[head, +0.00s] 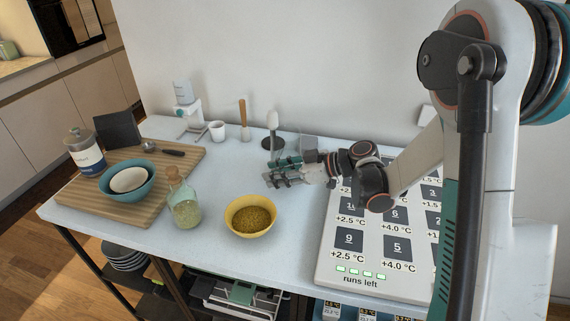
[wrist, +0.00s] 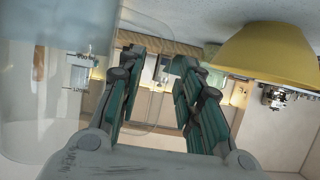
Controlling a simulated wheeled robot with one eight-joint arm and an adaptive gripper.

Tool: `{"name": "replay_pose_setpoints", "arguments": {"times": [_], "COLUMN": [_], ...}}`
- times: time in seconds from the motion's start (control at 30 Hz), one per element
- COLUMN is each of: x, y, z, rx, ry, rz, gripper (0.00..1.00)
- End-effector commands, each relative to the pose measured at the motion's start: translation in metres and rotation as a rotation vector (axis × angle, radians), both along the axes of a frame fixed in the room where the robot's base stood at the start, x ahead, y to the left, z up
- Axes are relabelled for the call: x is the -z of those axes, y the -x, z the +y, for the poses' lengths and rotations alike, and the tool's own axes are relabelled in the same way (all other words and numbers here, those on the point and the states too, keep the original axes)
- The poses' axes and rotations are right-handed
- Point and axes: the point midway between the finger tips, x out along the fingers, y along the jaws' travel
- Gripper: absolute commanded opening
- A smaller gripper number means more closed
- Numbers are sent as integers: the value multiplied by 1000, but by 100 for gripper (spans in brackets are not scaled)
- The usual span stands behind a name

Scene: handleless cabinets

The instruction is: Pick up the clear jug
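The clear jug (head: 309,143) stands on the counter near the back wall, just behind my gripper (head: 281,172), which hides its lower part. In the wrist view the jug (wrist: 50,100) is a large see-through wall filling the left side, close to one finger. A faint clear outline, possibly its handle, crosses the space between the fingers; I cannot tell whether it touches them. In the wrist view my gripper (wrist: 160,62) is open, with a clear gap between its two green-padded fingers. The gripper lies low and sideways over the counter.
A yellow bowl (head: 250,217) of grain stands in front of my gripper and shows at upper right in the wrist view (wrist: 268,55). A corked bottle (head: 185,208) and a dark-based utensil stand (head: 272,139) are to the left. A large label panel (head: 372,262) lies right.

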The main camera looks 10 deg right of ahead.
Motion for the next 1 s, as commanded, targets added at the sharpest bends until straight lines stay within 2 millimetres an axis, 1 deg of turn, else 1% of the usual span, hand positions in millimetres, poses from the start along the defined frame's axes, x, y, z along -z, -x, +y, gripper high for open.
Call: {"name": "replay_pose_setpoints", "arguments": {"times": [0.07,0.1,0.17,0.2,0.23,0.77,1.0], "x": [-1,-1,-1,-1,-1,-2,-10], "y": [0,0,0,0,0,0,0], "z": [0,0,-1,-1,-1,-1,-1], "rx": [0,0,0,0,0,0,0], "ry": [0,0,0,0,0,-2,-1], "rz": [0,0,0,0,0,-1,-2], "gripper": [33,28,15,6,0,0,0]}}
